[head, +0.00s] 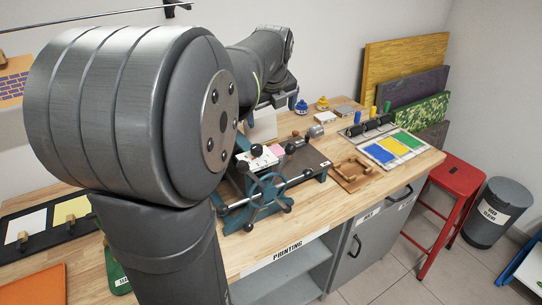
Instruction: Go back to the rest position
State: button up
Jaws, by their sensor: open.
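My gripper (280,99) is small in the head view, past my large grey arm joint, over the back of the wooden workbench (335,205). It is open, and I see nothing held in it. My own arm hides part of it, and its fingertips are hard to make out. A teal and black press (262,196) with a hand wheel stands on the bench in front of it, partly behind my arm.
Blue and yellow knobbed items (301,106) stand near the gripper. A colour tray (395,147) and a wooden piece (352,170) lie to the right. Coloured boards (405,60) lean on the wall. A red stool (450,195) and grey bin (490,215) stand beyond the bench.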

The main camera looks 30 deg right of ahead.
jog(key=v, duration=1)
